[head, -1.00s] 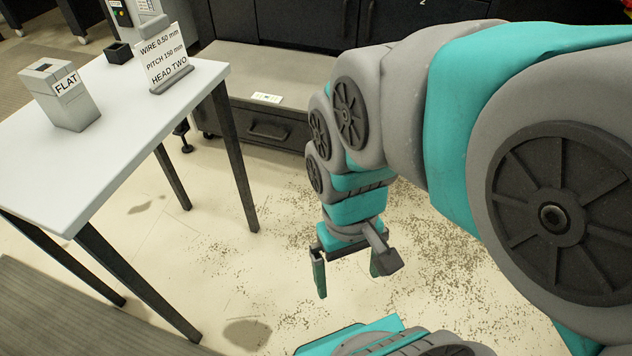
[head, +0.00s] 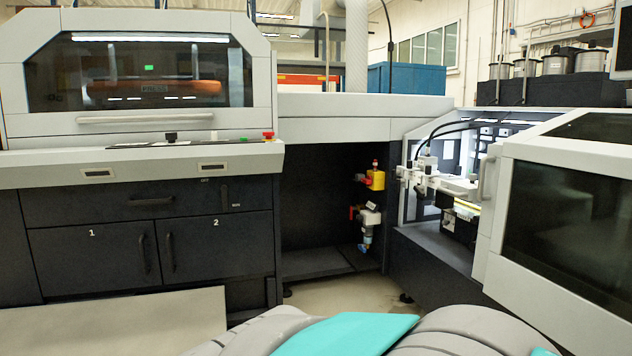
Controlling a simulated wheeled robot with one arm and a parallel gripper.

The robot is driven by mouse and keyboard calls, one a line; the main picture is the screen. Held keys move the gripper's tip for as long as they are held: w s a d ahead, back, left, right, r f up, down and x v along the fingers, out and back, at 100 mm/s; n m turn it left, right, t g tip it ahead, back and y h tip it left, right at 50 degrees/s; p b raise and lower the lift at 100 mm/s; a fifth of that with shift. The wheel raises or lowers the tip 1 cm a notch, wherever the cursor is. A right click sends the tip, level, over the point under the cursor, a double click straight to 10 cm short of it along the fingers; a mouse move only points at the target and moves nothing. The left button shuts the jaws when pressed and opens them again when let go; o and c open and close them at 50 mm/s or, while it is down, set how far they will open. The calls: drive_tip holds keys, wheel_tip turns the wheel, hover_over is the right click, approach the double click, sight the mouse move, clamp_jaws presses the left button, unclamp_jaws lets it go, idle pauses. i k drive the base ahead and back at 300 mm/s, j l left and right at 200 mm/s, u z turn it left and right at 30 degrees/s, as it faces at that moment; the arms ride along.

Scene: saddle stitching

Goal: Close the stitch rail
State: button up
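On the right, an open, lit machine bay (head: 407,215) holds a white rail-like assembly (head: 452,186) with several small fittings and black hoses above it. I cannot tell for sure that this is the stitch rail, or whether it is open or closed. A white-framed guard with a dark window (head: 565,205) and a grey handle (head: 487,178) stands in front of the bay and hides part of it. My gripper is out of view; only a teal and grey part of my arm shows at the bottom.
A press with a window (head: 150,75) and cupboards numbered 1 and 2 (head: 95,262) stands at left. A yellow valve unit (head: 375,180) hangs in a dark recess. Pale floor (head: 345,298) is free in front of the recess. Steel pots (head: 561,62) stand at upper right.

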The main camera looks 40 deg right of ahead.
sight(461, 188)
drive_tip(key=z, duration=2)
drive_tip(key=i+j+z, duration=0.1)
drive_tip(key=i, duration=0.1)
